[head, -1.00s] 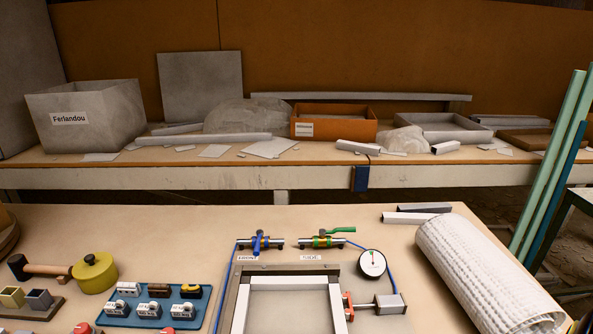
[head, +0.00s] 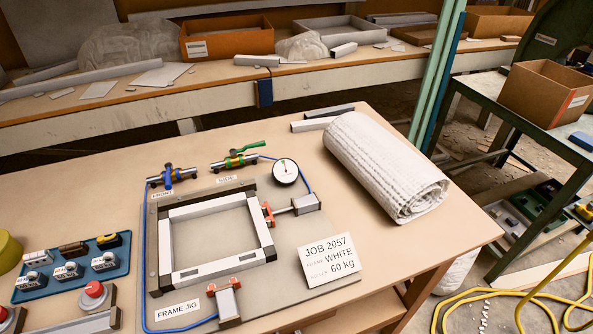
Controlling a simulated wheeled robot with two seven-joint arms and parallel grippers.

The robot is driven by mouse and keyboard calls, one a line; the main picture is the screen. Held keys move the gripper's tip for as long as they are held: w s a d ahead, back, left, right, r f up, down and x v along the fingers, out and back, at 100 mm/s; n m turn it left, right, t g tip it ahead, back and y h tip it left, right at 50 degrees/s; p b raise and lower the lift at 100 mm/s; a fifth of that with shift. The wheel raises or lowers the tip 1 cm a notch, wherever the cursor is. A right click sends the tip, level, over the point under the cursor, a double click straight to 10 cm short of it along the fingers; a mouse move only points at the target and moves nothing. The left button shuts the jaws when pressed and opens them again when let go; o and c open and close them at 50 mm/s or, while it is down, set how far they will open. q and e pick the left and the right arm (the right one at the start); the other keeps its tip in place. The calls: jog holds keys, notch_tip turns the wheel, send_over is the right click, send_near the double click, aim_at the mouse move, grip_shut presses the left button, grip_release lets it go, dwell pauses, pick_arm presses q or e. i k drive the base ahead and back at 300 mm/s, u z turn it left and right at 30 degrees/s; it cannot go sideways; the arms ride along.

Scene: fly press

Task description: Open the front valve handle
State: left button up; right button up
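The front valve (head: 172,176) is at the back left of the frame jig, above a label reading FRONT. Its blue handle (head: 168,172) stands across the pipe. The side valve (head: 234,160) is to its right, with a green handle (head: 250,146) pointing right, roughly along its pipe. A round pressure gauge (head: 285,171) is right of the side valve. A blue hose (head: 146,240) runs from the front valve down the jig's left side. Neither of my grippers shows in the head view.
A white frame (head: 187,211) lies in the jig with red-tipped clamps (head: 225,288) at its front and right. A rolled white sheet (head: 388,165) lies at the right.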

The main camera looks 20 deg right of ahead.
aim_at(168, 166)
jog(key=z, duration=0.55)
jog(key=k, duration=0.95)
jog(key=u, duration=1.6)
jog(key=i, duration=0.55)
